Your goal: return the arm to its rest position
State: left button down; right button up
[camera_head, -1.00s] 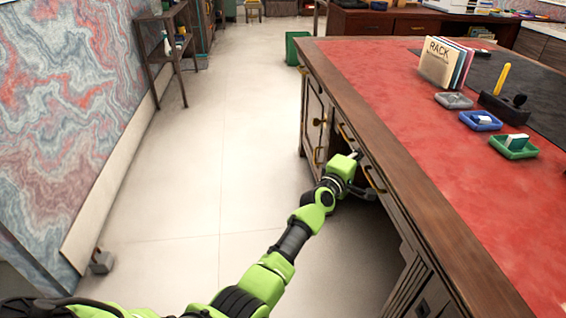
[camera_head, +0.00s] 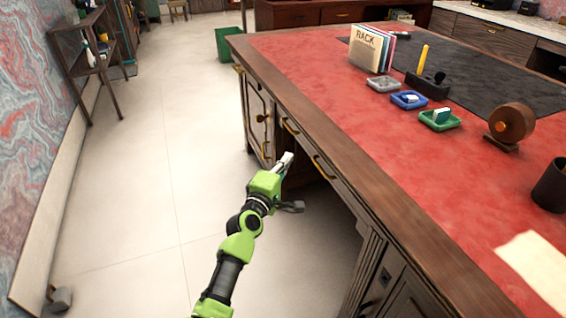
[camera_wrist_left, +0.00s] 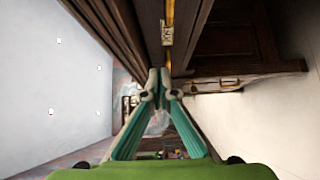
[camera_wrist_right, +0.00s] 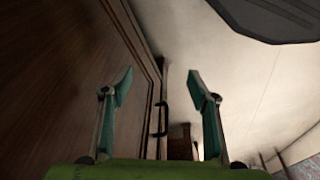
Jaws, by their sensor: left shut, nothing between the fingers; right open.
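My left arm comes in low in the head view, and its left gripper (camera_head: 286,162) is beside the front of the wooden desk (camera_head: 300,125), below the top edge near the drawer handles. In the left wrist view the fingertips of the left gripper (camera_wrist_left: 159,84) meet, with nothing between them. My right gripper is outside the head view. In the right wrist view the right gripper (camera_wrist_right: 160,85) is open and empty, with a dark wood panel (camera_wrist_right: 75,70) at its left and a dark handle (camera_wrist_right: 161,118) beyond the fingers.
The red desktop holds a rack (camera_head: 370,48), small trays (camera_head: 408,99), a pen holder (camera_head: 428,85), a round wooden item (camera_head: 510,124) and a dark cup (camera_head: 550,185). A green bin (camera_head: 229,44) and shelf (camera_head: 95,60) stand beyond. Floor (camera_head: 150,190) left of the arm is clear.

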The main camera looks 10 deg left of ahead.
pick_arm(q)
jog(key=s+f+m+g, duration=0.8)
jog(key=s+f+m, duration=0.3)
jog(key=s+f, duration=0.95)
pick_arm(e)
jog(key=s+f+g+p, duration=0.1)
jog(key=s+f+p, duration=0.5)
jog(key=f+p, duration=0.35)
pick_arm(q)
jog(key=s+a+f+m+g+y+p, duration=0.1)
jog(key=s+f, duration=0.5)
jog(key=s, duration=0.9)
jog(key=s+a+f+m+g+y+p, duration=0.1)
jog(key=s+a+f+m+g+p, duration=0.2)
jog(key=s, duration=1.1)
jog(key=s+a+f+m+g+y+p, duration=0.1)
jog(key=s+a+f+m+g+p, duration=0.2)
jog(key=s+f, duration=0.6)
jog(key=s+a+g+p, duration=0.1)
jog(key=s+a+p, duration=0.1)
jog(key=s, duration=0.4)
jog(key=shift+s+a+f+g+p, duration=0.3)
jog(key=shift+s+a+p, duration=0.05)
jog(key=shift+a, duration=0.2)
pick_arm(e)
jog(key=s+d+f+g, duration=0.1)
jog(key=s+d+f, duration=0.1)
jog(key=s, duration=1.2)
jog(key=shift+s+d, duration=0.3)
jog(key=shift+d, duration=0.4)
